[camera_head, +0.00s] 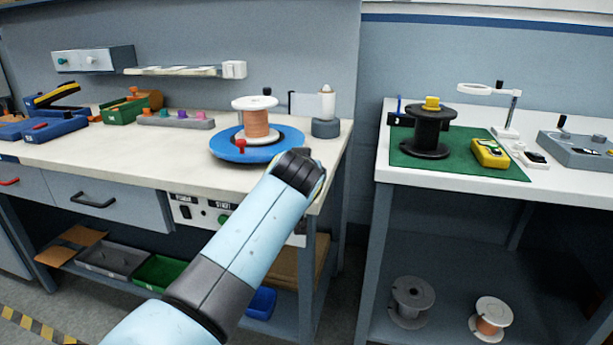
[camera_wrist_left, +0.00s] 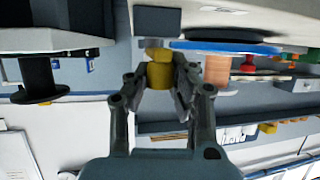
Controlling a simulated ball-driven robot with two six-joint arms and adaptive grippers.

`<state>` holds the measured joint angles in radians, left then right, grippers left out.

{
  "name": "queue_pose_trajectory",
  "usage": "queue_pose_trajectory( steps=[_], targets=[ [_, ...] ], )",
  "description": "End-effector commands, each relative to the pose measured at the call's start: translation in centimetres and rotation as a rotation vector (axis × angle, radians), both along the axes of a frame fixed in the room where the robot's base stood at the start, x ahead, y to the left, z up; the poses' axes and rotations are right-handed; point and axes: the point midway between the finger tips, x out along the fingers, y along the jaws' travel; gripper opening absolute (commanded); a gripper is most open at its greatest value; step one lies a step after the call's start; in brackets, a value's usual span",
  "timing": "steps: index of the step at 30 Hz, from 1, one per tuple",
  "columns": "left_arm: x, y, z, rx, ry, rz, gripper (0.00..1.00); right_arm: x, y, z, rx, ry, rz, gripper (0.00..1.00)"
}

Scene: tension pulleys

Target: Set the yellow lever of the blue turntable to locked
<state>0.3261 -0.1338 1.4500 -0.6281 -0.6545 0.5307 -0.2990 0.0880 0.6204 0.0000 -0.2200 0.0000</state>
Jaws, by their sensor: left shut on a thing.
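The blue turntable (camera_head: 225,151) lies on the left bench near its right end, with a copper-wire spool (camera_head: 257,124) standing on it and a red knob (camera_head: 241,147) at its front rim. In the left wrist view, which is upside down, the blue disc (camera_wrist_left: 225,47) shows beside my left gripper (camera_wrist_left: 160,84). That gripper is shut on the yellow lever (camera_wrist_left: 160,71), which sits between its fingertips. In the head view my own wrist hides the lever and the fingers, so I cannot tell its setting. My right gripper is not in view.
A grey post stand (camera_head: 325,127) is close behind and right of my wrist. The right bench holds a black spool (camera_head: 428,132) on a green mat (camera_head: 400,161). A gap separates the benches. The left bench's front middle is clear.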

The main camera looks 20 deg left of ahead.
Motion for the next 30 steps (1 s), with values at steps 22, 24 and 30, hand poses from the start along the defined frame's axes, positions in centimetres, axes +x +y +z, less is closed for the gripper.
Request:
queue_pose_trajectory(
  steps=[22, 24, 30],
  targets=[
    [0.0, -0.1, 0.0, -0.004, 0.0, -0.001, 0.48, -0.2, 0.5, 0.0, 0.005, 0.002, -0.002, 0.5],
    [0.0, -0.1, 0.1, -0.003, 0.0, 0.0, 0.48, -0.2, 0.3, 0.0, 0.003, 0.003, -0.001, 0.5],
    [0.0, -0.1, 2.9, -0.005, -0.005, 0.0, 0.48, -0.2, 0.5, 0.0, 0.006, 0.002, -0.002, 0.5]
  ],
)
